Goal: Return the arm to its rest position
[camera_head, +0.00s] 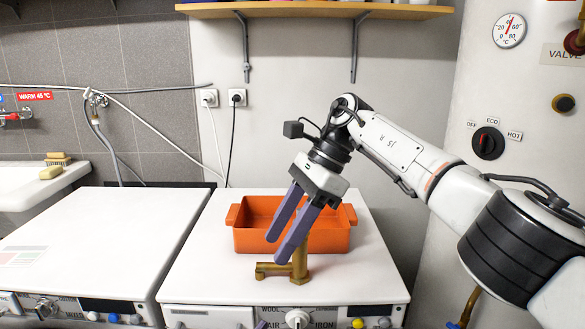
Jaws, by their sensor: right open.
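My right arm comes in from the right. My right gripper (279,250) points down and to the left, with its two purple fingers apart and nothing seen held between them. Its fingertips appear in front of the orange bin (328,241) and just above and left of a brass pipe fitting (299,263) on the white machine top. The fingers partly cover the bin and the fitting; whether they touch the fitting I cannot tell. Only a small purple tip, seemingly of my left gripper (261,324), shows at the bottom edge.
The fitting and bin stand on the right washing machine (210,275). The left machine's top (100,225) is mostly clear. A wooden shelf (315,11) hangs above, a boiler (530,110) stands at the right, and a sink (25,185) with soap is at the left.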

